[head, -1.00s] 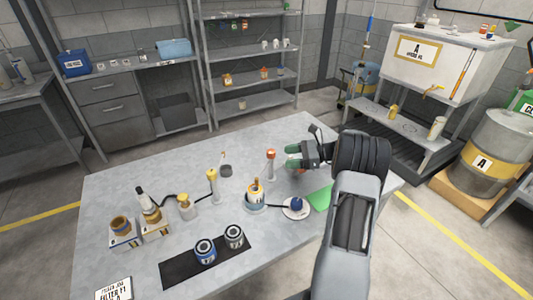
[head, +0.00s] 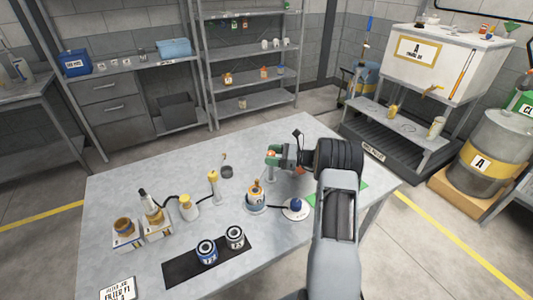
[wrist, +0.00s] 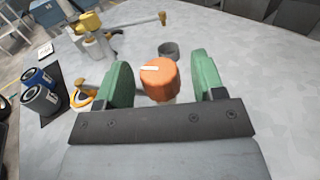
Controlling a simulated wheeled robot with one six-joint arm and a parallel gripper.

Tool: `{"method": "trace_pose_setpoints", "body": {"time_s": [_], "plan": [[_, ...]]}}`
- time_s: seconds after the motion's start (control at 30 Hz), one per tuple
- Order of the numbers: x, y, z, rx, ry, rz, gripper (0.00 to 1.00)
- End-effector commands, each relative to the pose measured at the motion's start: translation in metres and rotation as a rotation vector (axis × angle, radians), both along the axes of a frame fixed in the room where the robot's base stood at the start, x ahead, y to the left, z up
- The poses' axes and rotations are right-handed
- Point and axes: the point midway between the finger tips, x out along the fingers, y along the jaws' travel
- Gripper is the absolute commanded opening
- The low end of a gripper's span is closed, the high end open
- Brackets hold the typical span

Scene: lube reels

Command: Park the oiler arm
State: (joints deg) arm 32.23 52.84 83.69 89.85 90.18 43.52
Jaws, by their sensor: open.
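An orange-capped post (wrist: 160,79) with a white mark on its cap stands between my two green fingertips in the wrist view. My gripper (head: 271,157) is open, with a finger on each side of the cap; gaps show, and it is not gripped. In the head view the gripper mostly hides this post. A yellow-headed post (head: 213,186), apparently the oiler, stands to the left. In the wrist view its thin grey arm (wrist: 130,22) reaches right to a brown tip. A dark cup (wrist: 168,50) stands behind the orange cap; it also shows in the head view (head: 226,172).
Blue and grey cans (head: 206,251) stand on a black mat (head: 180,275) at the front. The table's back right is clear.

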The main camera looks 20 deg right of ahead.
Motion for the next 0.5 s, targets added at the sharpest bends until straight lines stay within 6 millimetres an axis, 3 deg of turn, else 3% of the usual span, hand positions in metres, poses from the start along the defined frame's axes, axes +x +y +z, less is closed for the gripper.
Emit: {"method": "trace_pose_setpoints", "body": {"time_s": [0.2,0.5], "plan": [[0.01,0.016,0.0,-0.001,-0.001,0.001,0.63],[0.012,0.019,0.0,-0.001,0.0,0.0,0.63]]}}
